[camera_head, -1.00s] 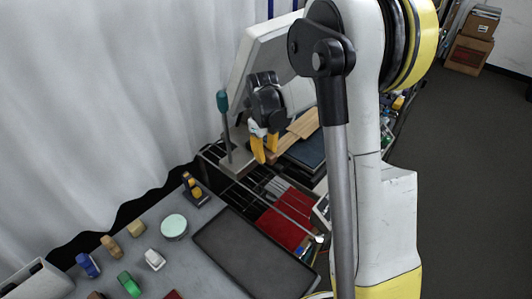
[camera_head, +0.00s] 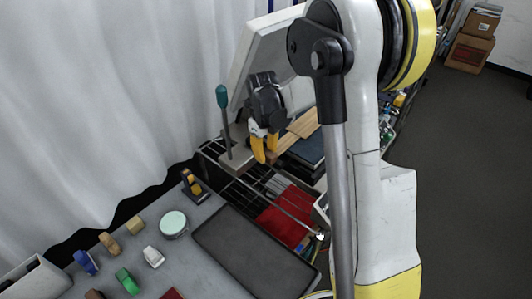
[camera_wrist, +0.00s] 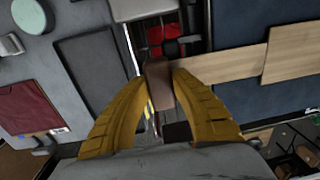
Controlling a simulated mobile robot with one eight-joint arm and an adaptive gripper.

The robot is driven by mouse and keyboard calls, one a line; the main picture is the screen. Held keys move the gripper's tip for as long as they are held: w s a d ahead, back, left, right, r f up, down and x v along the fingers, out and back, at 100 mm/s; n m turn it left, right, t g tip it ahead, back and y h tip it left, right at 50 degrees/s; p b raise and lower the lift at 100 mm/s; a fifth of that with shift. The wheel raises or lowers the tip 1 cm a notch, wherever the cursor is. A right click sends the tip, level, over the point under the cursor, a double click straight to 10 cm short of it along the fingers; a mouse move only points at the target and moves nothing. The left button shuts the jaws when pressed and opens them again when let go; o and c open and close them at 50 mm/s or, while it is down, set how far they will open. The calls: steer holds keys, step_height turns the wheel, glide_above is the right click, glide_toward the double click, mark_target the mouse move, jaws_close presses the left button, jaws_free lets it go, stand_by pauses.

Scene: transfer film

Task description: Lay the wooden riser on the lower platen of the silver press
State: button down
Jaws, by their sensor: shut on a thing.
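My gripper (camera_head: 265,146) has yellow fingers, also seen in the wrist view (camera_wrist: 158,82). It is shut on a small brown wooden block (camera_wrist: 160,92), which looks like the riser. The block is gripped between the fingertips, above the gap between the work surfaces. A grey device with an upright lever and teal grip (camera_head: 223,97), probably the silver press, stands just left of my gripper in the head view. Its grey base (camera_head: 236,158) is low beside the fingers. I cannot make out its lower platen clearly.
Pale wooden boards (camera_head: 304,122) lie on a dark surface right of the gripper, also in the wrist view (camera_wrist: 220,65). A black rack with red items (camera_head: 285,212) is below. The near grey table holds a dark mat (camera_head: 250,255), a round pale-green tin (camera_head: 173,223) and several small blocks.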

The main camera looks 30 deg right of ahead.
steer(key=shift+f, duration=0.15)
steer(key=c, duration=1.1)
jaws_free()
